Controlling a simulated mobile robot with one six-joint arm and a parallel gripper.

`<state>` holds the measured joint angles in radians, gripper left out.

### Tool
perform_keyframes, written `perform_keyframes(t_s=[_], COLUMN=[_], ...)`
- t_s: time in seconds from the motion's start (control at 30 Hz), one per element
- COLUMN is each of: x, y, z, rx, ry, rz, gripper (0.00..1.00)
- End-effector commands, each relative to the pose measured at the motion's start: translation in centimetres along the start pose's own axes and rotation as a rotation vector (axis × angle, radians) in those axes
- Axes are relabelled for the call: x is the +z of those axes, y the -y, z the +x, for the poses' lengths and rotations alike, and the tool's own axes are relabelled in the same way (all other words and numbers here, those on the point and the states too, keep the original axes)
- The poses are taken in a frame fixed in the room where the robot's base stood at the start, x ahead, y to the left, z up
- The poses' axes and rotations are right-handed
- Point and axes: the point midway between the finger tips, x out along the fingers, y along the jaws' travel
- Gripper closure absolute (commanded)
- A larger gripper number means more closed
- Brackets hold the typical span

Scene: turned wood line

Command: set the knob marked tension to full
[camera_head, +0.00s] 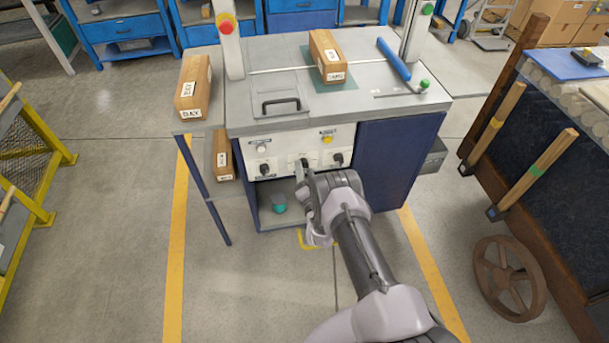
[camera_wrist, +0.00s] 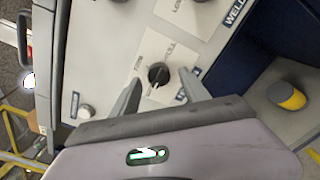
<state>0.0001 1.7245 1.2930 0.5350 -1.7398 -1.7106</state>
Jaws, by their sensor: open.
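The control panel (camera_head: 283,145) on the front of the workbench carries a row of dark knobs. My gripper (camera_head: 303,170) is in front of the middle knob and hides most of it. In the wrist view, this black knob (camera_wrist: 158,74) sits on a pale plate (camera_wrist: 150,50) between my two open fingers (camera_wrist: 157,98), with no visible grip on it. "FULL" is printed near it. Its name label (camera_wrist: 181,98) is partly hidden and unreadable, and its exact setting is unclear. The left knob (camera_head: 264,168) and right knob (camera_head: 337,158) show; the word tension is not readable.
A white button (camera_head: 262,147) and a yellow button (camera_head: 327,138) sit above the knobs. A black handle (camera_head: 281,104) and a labelled box (camera_head: 327,56) are on the bench top.

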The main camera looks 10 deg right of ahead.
Motion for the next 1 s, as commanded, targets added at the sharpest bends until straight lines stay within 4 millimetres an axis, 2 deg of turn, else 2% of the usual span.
perform_keyframes(t_s=[0.13,0.37,0.47,0.6,0.67,1.0], x=[0.03,0.11,0.09,0.08,0.08,0.07], y=[-0.04,-0.13,-0.12,-0.11,-0.11,-0.11], z=[0.94,1.03,1.02,1.00,1.00,0.98], rx=[0.001,0.000,0.000,0.000,0.000,0.000], ry=[0.001,0.000,0.000,0.000,0.000,0.000], rz=[0.000,0.000,0.001,0.001,0.001,0.047], gripper=[0.46,0.46,0.62,0.90,1.00,1.00])
